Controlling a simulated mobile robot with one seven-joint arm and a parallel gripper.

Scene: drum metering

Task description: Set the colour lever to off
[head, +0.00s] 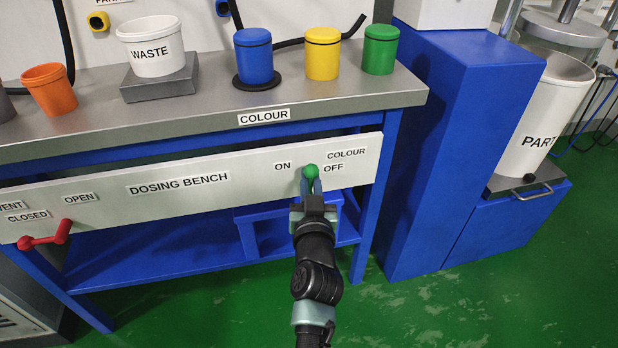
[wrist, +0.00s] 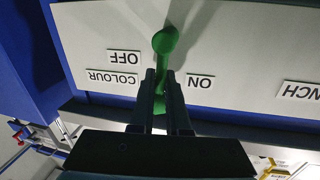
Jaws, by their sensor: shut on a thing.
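The green colour lever (head: 311,171) is on the front panel, between the ON label (head: 283,166) and the OFF label (head: 333,168). My gripper (head: 312,190) is at the lever from the front and below, hiding its lower part in the head view. In the wrist view, which is upside down, the lever's rounded green end (wrist: 165,41) shows beyond the fingertips. Its green shaft runs between the two fingers of my gripper (wrist: 161,78), which are shut on it. The lever points at neither label clearly; its exact angle is hard to tell.
A red lever (head: 48,238) sits at the panel's left by OPEN and CLOSED labels. Above, the bench (head: 200,115) bears a white WASTE bucket (head: 152,48) and blue, yellow and green pots. A blue cabinet (head: 440,160) stands close on the right. The floor in front is clear.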

